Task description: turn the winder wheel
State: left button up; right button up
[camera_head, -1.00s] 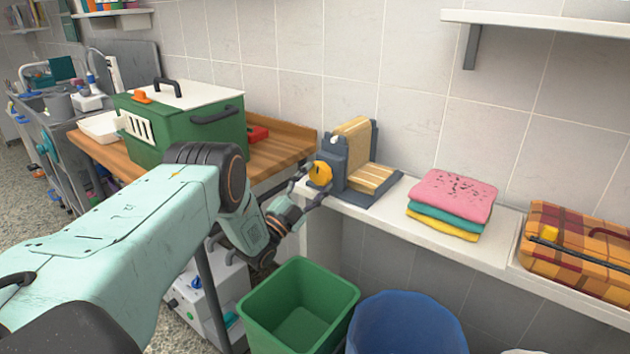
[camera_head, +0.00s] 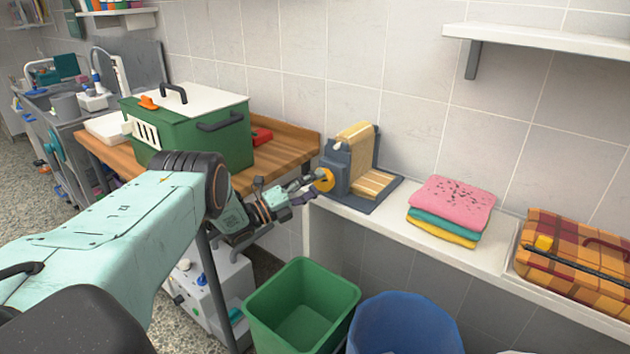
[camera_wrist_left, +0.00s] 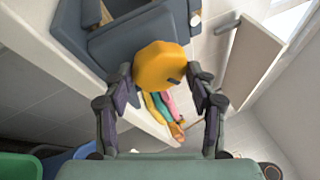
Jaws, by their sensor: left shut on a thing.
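The winder (camera_head: 335,160) is a blue-grey stand with tan padded panels, at the left end of the white wall shelf. Its wheel (camera_head: 326,181) is an orange-yellow disc on the side facing my arm. My left gripper (camera_head: 314,188) reaches it from the left and is shut on the wheel. In the left wrist view the wheel (camera_wrist_left: 160,62) lies between the two dark fingers of the gripper (camera_wrist_left: 162,78), with a small dark mark near its lower edge. The fingers cover part of the wheel's rim. My right gripper is in neither view.
A folded stack of pink, teal and yellow towels (camera_head: 450,208) and a plaid case (camera_head: 575,262) lie along the shelf. A green bin (camera_head: 300,310) and a blue bin (camera_head: 405,325) stand below. A green box (camera_head: 190,130) sits on the wooden counter (camera_head: 285,148).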

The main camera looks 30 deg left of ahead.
pick_arm(q)
jog(key=shift+r+m+g+p, duration=0.25)
jog(key=shift+m+g+p, duration=0.25)
jog(key=shift+m, duration=0.5)
jog(key=o, duration=1.2)
jog(key=shift+f, duration=0.1)
jog(key=v, duration=1.2)
jog(key=shift+a, duration=0.1)
